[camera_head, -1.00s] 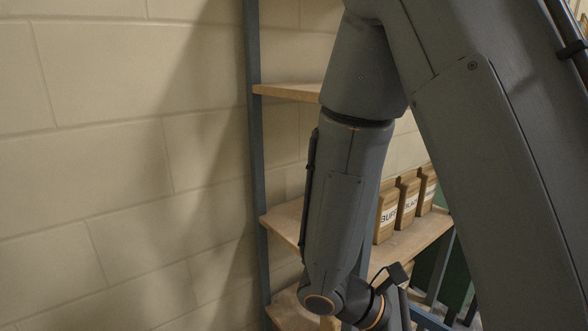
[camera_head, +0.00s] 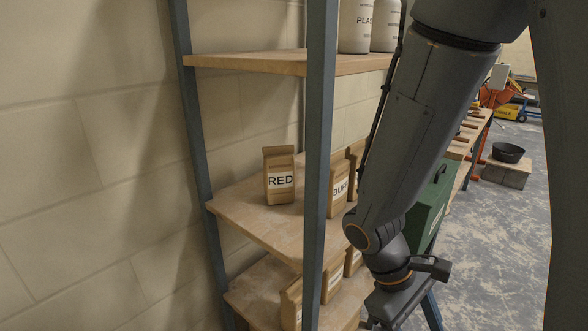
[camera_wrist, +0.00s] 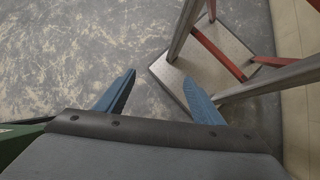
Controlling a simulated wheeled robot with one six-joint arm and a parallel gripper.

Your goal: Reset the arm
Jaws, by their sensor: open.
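My gripper (camera_wrist: 160,92) shows in the wrist view as two blue fingers spread wide apart, with nothing between them. It points down toward the grey, mottled floor. In the head view my arm hangs down in front of the shelving, right of its blue upright. The gripper's fingers are not clear there; the wrist is at the bottom edge.
A shelf unit (camera_head: 318,150) stands close left of my arm, with paper bags marked RED (camera_head: 280,180) and BUFF (camera_head: 340,190). A green box (camera_head: 428,205) is behind the arm. A black tub (camera_head: 508,153) stands on a block farther right. Metal legs on a plate (camera_wrist: 185,75) show below.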

